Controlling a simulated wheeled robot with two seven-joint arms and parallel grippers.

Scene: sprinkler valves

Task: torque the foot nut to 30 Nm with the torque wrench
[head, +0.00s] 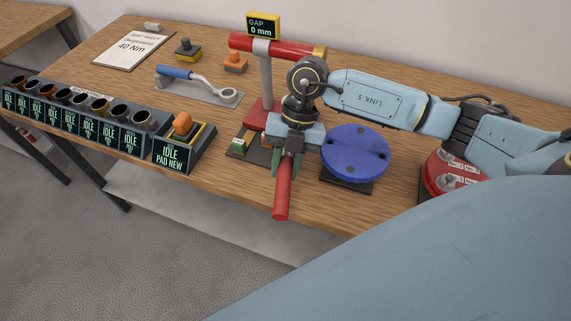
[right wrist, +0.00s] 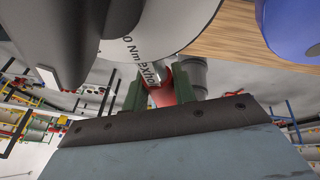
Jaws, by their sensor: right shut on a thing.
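My right gripper (head: 287,165) is shut on a red bar (head: 281,200) that points toward me past the table's front edge. In the right wrist view the green fingers of my right gripper (right wrist: 158,92) close on the red bar (right wrist: 168,75). Its far end is hidden behind my gripper and arm. A blue-handled wrench with a ring end (head: 205,83) lies on a grey tray (head: 228,99). I cannot tell which of these is the torque wrench. I cannot make out the foot nut. My left gripper is not in view.
A red-based stand (head: 266,90) carries a "GAP 0 mm" display (head: 262,26). A blue disc (head: 356,152) stands right of my gripper. Labelled cups (head: 80,100) and an "IDLE PAD NEW" box (head: 176,155) line the front left. A sheet reads 40 Nm (head: 130,46).

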